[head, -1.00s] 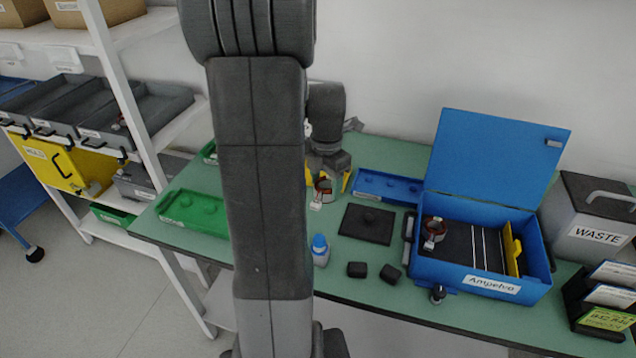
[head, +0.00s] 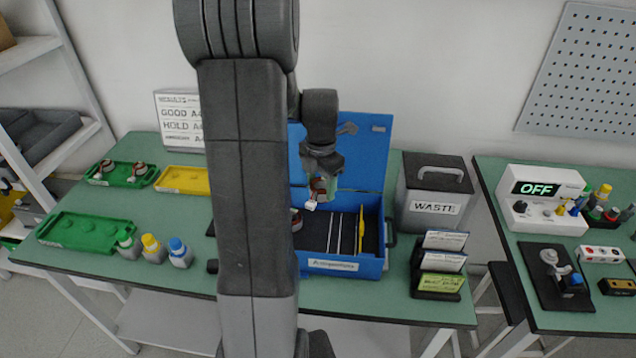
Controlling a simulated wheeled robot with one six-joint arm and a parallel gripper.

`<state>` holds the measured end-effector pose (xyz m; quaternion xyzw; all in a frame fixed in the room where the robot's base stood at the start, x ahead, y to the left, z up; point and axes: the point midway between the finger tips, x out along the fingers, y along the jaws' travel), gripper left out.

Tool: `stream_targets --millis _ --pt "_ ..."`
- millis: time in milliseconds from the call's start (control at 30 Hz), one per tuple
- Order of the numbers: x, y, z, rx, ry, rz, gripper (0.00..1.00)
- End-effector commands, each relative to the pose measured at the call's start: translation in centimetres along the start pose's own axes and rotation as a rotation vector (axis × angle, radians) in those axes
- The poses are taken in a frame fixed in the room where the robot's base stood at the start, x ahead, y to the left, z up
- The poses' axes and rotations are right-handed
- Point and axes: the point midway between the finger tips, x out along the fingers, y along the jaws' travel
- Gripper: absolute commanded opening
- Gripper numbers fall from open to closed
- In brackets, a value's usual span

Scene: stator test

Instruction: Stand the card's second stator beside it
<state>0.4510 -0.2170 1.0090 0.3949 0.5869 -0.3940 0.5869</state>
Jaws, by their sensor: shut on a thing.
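My gripper (head: 321,190) is shut on a stator (head: 318,186), a small copper-and-dark ring with a white tag. It holds the stator above the open blue case (head: 345,265), against the raised lid in the picture. Another stator (head: 297,221) sits in the left part of the case, mostly hidden behind my arm. Thin white dividers and a yellow upright piece (head: 361,229) stand to its right inside the case. A black rack (head: 438,283) of cards stands right of the case; their print is too small to read.
A grey WASTE bin (head: 433,208) stands right of the case. On the left are a green tray (head: 85,232), a yellow tray (head: 183,180), another green tray (head: 121,176) with stators, and bottles (head: 153,248). A second bench (head: 520,290) holds a tester reading OFF (head: 540,190).

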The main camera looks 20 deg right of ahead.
Motion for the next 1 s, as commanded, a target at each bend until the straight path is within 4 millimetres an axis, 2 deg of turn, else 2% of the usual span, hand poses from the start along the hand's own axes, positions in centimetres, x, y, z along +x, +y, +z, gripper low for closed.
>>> stream_targets --millis 367,1000 --pt "1.0 0.0 0.1 0.003 0.0 0.0 0.22" --pt "7.2 -0.1 0.1 0.003 0.0 0.0 0.22"
